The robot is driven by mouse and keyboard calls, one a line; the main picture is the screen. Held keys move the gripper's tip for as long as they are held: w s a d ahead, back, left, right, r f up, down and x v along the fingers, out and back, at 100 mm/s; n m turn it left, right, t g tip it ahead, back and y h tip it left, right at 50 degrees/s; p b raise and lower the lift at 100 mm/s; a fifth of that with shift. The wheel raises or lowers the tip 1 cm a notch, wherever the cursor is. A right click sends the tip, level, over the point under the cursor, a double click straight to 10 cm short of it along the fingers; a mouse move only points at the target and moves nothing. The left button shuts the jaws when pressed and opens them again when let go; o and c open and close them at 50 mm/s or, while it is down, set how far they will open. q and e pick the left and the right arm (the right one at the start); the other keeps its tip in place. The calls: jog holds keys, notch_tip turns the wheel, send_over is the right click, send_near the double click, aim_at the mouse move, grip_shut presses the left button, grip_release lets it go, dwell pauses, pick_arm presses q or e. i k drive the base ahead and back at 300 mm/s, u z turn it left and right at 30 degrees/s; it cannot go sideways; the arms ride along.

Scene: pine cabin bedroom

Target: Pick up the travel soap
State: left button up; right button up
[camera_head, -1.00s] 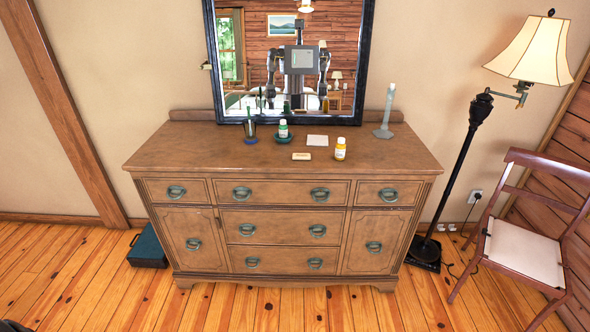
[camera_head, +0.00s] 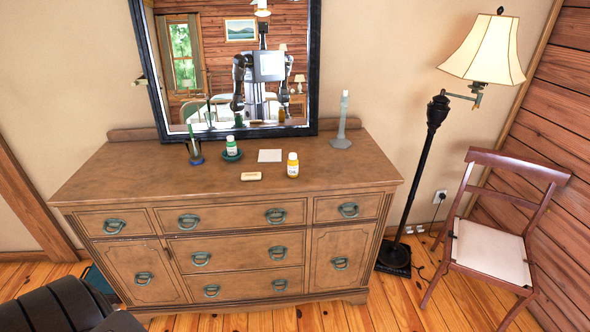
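The travel soap appears to be the small cream-coloured bar (camera_head: 251,176) lying flat near the front middle of the wooden dresser top (camera_head: 140,180). Faint marking shows on its face, too small to read. A yellow bottle with a white cap (camera_head: 293,165) stands just to its right. A pale square card (camera_head: 270,155) lies behind it.
A green-and-white bottle (camera_head: 231,146) on a teal dish, a cup with a brush (camera_head: 194,151) and a grey candlestick (camera_head: 343,125) stand along the back under the mirror (camera_head: 149,60). A floor lamp (camera_head: 432,120) and chair (camera_head: 492,255) are at right. Dresser-top front left is clear.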

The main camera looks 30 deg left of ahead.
aim_at(254, 176)
jog(key=z, duration=0.35)
jog(key=i, duration=0.9)
jog(key=u, duration=0.7)
jog(key=i, duration=0.9)
jog(key=u, duration=0.9)
